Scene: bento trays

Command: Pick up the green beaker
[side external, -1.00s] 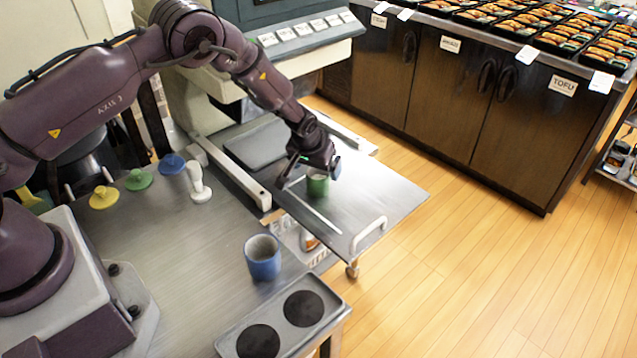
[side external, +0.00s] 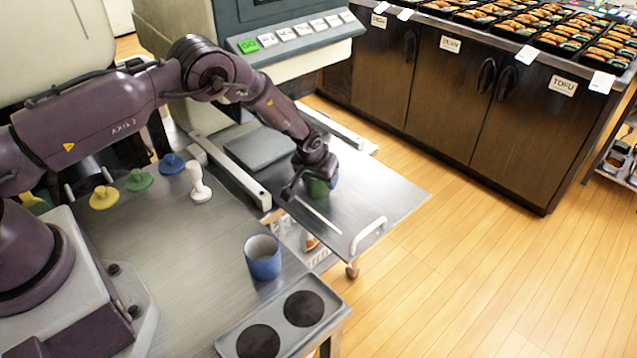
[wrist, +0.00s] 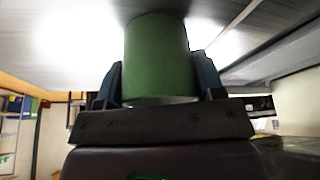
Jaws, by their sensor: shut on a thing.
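The green beaker (side external: 319,186) is over the metal shelf in front of the machine in the side view. My gripper (side external: 314,174) is around it from above and partly hides it. In the wrist view the green beaker (wrist: 158,58) fills the space between the two fingers of my gripper (wrist: 160,82), one on each side. The gripper is shut on the beaker. I cannot tell whether the beaker's base touches the shelf.
A blue beaker (side external: 263,258) stands near the front of the steel table. A grey tray with two dark round pads (side external: 303,308) is at its corner. Coloured stoppers (side external: 139,180) and a white handled piece (side external: 198,183) stand behind.

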